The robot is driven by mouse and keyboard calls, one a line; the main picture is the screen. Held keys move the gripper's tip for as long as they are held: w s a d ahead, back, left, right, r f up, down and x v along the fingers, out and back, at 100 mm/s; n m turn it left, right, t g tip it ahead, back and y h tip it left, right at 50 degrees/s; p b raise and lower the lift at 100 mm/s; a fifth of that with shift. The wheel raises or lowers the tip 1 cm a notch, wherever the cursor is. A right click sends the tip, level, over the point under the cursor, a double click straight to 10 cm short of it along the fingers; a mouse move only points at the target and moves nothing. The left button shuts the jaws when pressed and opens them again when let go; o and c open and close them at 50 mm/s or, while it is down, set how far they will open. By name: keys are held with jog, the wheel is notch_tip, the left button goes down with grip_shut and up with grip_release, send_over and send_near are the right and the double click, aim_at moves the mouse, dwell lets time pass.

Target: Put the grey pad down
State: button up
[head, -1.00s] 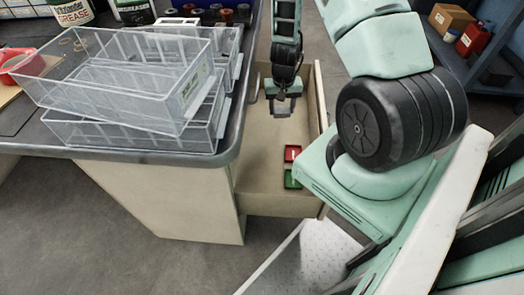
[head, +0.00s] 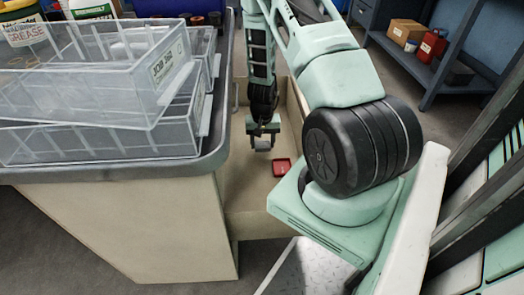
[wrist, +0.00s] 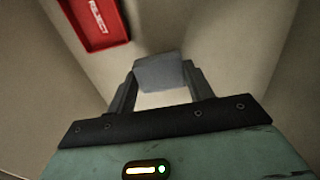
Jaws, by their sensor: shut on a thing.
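The grey pad (wrist: 159,71) is a small, pale grey block between the fingertips of my gripper (wrist: 162,80) in the wrist view. My gripper is shut on it, one finger at each side. In the head view my gripper (head: 263,134) points down into the open drawer, and the pad (head: 263,144) shows small below it. Whether the pad touches the drawer floor (head: 248,190), I cannot tell.
A red tray marked REJECT (head: 282,168) lies in the drawer close to my gripper; it also shows in the wrist view (wrist: 97,22). Drawer walls stand close around. Clear stacked bins (head: 100,100) stand on the bench at left.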

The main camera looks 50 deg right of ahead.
aim_at(263, 144)
jog(key=shift+f+b, duration=0.45)
jog(key=shift+f, duration=1.15)
jog(key=shift+f, duration=0.2)
jog(key=o, duration=0.9)
jog(key=shift+o, duration=0.2)
jog(key=shift+r, duration=0.15)
notch_tip(263, 144, up, 12)
jog(key=p, duration=0.4)
jog(key=shift+r+p, duration=0.15)
jog(key=shift+p, duration=0.2)
